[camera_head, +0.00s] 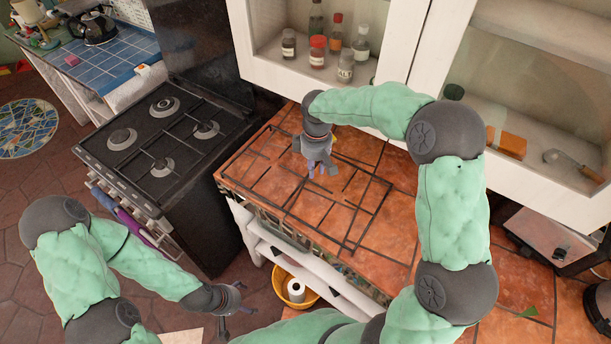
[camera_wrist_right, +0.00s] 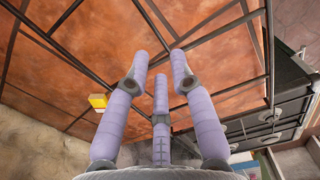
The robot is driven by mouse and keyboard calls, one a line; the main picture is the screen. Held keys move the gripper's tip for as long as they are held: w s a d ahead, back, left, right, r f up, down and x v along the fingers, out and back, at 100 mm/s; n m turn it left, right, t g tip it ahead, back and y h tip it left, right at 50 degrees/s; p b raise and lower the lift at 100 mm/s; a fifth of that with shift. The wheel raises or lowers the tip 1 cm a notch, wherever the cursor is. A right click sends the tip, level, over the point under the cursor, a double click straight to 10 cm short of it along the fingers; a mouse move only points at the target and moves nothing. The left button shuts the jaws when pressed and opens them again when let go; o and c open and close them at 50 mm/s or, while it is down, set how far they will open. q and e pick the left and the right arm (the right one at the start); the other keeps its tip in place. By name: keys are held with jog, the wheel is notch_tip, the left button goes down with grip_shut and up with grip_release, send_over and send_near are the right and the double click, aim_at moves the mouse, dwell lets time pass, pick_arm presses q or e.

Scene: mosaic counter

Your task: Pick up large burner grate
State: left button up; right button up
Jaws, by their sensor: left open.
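The large burner grate (camera_head: 370,217), a flat frame of thin dark bars, lies on the terracotta-tiled counter right of the stove. Its bars also cross the right wrist view (camera_wrist_right: 215,31). My right gripper (camera_head: 323,174) points down over the grate's middle. In the right wrist view its purple fingers (camera_wrist_right: 160,68) are bent inward, tips a little apart, with bars just beyond them. Whether they touch or grip a bar cannot be told. My left gripper (camera_head: 237,300) is open and empty, low in front of the counter, away from the grate.
The black stove (camera_head: 130,185) with several burners stands left of the counter. Several bottles and jars (camera_head: 317,50) stand in the white wall cabinet (camera_head: 400,40) close behind my right arm. A yellow basket (camera_head: 285,283) with a white roll sits on the floor below the counter.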

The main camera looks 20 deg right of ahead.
aim_at(314, 188)
notch_tip(314, 188, down, 3)
jog(key=shift+r, duration=0.1)
jog(key=shift+w+f, duration=0.15)
jog(key=shift+f, duration=0.4)
jog(key=f, duration=0.2)
jog(key=f+b, duration=0.1)
jog(key=f, duration=0.1)
jog(key=shift+w+f+b, duration=0.2)
jog(key=shift+f+b, duration=0.1)
jog(key=shift+f, duration=0.1)
grip_shut()
jog(key=shift+r, duration=0.1)
